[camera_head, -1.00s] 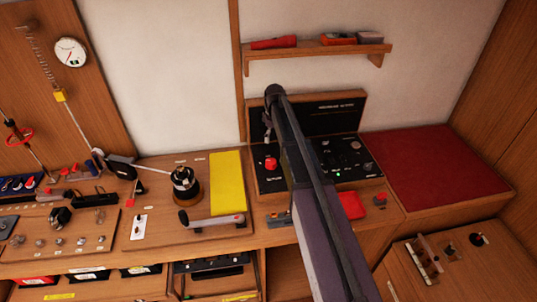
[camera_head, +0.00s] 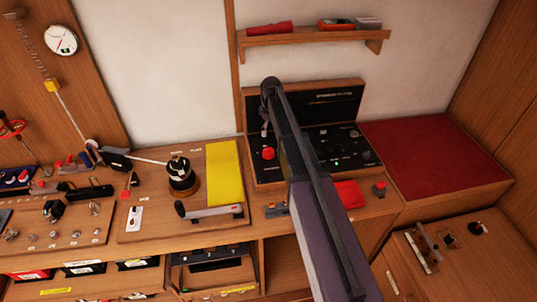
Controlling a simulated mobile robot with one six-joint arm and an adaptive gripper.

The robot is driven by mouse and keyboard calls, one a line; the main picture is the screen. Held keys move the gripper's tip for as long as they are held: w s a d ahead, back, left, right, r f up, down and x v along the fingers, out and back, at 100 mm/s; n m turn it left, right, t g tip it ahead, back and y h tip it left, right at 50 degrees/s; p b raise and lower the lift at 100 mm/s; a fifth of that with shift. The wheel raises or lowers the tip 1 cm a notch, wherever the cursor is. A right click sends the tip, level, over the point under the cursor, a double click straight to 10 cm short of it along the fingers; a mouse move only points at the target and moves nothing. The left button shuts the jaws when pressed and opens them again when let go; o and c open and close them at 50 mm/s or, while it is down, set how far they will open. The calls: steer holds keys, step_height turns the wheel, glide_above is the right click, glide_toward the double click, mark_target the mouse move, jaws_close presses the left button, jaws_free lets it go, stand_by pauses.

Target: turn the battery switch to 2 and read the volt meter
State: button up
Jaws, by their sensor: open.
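A red knob (camera_head: 268,153), which looks like the battery switch, sits at the left of a black panel (camera_head: 328,164) in an open wooden case. The position it points to is too small to read. No volt meter can be made out for certain on the panel, and my arm hides part of it. A small green light (camera_head: 336,161) shows there. My gripper (camera_head: 265,130) hangs from the end of my arm just above and behind the red knob in the picture. It is open and small in view; I cannot tell whether it touches anything.
A round white dial (camera_head: 61,40) hangs on the left wall board. A winch (camera_head: 180,177) and yellow sheet (camera_head: 224,174) lie left of the case. A red cushion (camera_head: 432,163) is to the right. A shelf (camera_head: 312,38) hangs above.

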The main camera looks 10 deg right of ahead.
mark_target(269, 150)
steer(key=shift+s+a+f+b, duration=0.1)
steer(key=shift+s+f+b, duration=0.05)
steer(key=shift+f+b, duration=2.6)
steer(key=shift+s+a+f+b, duration=0.1)
steer(key=shift+f+b, duration=2.45)
steer(key=shift+f, duration=0.35)
steer(key=c, duration=1.1)
steer(key=shift+d, duration=0.1)
